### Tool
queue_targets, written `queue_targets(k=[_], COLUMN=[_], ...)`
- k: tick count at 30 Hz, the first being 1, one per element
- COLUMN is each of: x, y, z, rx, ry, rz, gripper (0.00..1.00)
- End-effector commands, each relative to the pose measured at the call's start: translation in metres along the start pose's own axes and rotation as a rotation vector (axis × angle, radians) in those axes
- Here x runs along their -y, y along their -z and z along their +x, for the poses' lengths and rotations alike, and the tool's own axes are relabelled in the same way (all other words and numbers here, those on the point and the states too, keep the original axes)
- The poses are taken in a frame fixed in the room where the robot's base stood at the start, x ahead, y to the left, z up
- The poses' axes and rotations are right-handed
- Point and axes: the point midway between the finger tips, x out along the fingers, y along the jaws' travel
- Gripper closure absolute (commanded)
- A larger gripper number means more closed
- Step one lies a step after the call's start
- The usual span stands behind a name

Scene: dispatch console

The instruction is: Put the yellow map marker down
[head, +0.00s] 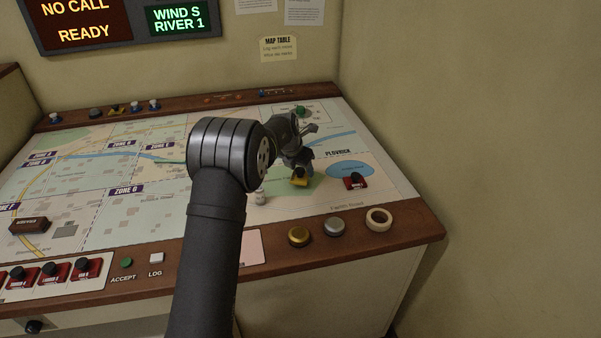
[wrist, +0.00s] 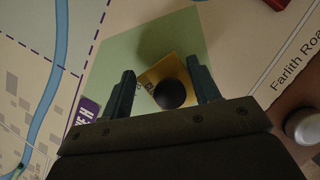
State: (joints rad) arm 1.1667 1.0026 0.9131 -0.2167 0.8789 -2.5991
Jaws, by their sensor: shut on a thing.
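The yellow map marker (head: 300,183) has a square yellow base with lettering and a round dark knob. My gripper (head: 300,171) is above it, shut on it by the knob. In the wrist view the marker (wrist: 180,66) sits between the two fingers of my gripper (wrist: 160,70), over a pale green patch of the map (wrist: 122,62). It is at or just above the map surface; I cannot tell whether its base touches. The base looks turned relative to the green patch.
A red marker with a dark knob (head: 355,182) stands to the right by the blue lake. A small pale figure (head: 261,197) stands left of the green patch. A gold knob (head: 299,236), a silver knob (head: 335,227) and a tape roll (head: 379,219) line the front wooden rim.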

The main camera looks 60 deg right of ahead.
Motion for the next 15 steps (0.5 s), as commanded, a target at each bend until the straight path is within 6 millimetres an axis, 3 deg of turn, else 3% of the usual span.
queue_targets(k=[4,14,15], x=[0.0,0.0,0.0], y=[0.007,0.009,0.009], z=[0.018,0.02,0.021], rx=[-0.001,0.0,-0.001], ry=[0.0,0.0,0.0], rz=[-0.001,-0.001,-0.001], gripper=[0.75,0.75,0.42])
